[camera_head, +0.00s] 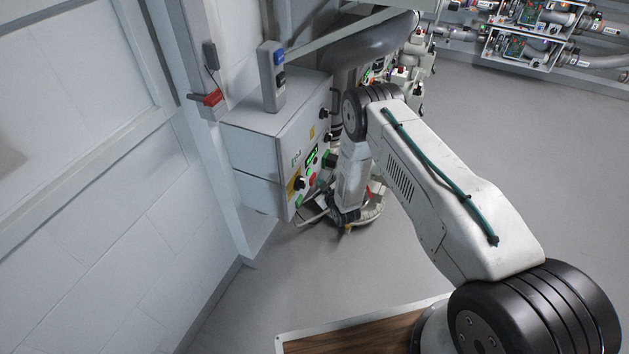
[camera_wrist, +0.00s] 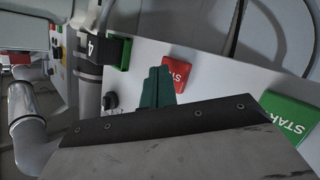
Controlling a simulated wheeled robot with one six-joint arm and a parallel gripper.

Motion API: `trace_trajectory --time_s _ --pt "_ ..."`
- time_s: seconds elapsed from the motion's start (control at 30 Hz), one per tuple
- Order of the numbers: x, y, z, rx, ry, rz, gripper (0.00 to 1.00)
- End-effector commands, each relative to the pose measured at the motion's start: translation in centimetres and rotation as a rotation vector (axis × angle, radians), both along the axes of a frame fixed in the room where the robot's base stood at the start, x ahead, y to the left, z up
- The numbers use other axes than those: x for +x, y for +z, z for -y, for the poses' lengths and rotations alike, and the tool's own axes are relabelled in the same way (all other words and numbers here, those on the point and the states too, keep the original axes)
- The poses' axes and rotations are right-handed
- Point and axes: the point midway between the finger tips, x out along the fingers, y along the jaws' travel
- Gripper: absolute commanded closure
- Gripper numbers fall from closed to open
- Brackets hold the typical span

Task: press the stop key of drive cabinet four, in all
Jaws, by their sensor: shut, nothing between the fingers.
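In the wrist view, my gripper (camera_wrist: 159,76) shows as two dark green fingers closed together with nothing between them. A red key (camera_wrist: 175,72) with white lettering sits on the pale panel just right of the fingertips; its lettering is partly hidden. A green START key (camera_wrist: 289,115) is farther right. A black tag with a 4 (camera_wrist: 90,45) is at the upper left. I cannot tell whether the fingertips touch the panel. In the head view, the grey cabinet (camera_head: 255,152) is left of my arm, and its keys show small on its right-hand face. My fingers are not clear there.
A black knob (camera_wrist: 110,100) and a green block (camera_wrist: 121,53) are left of the fingers in the wrist view. A grey box with a blue top part (camera_head: 271,75) stands on the cabinet. A wall post and red fitting (camera_head: 210,98) are beside it. Floor (camera_head: 520,150) is open at right.

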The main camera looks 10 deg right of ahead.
Motion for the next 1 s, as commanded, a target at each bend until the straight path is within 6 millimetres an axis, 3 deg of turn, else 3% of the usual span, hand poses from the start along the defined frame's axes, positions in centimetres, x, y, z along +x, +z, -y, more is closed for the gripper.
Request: trace_trajectory --time_s 1.0 --pt "0.35 0.03 -0.46 0.0 0.0 0.001 1.0"
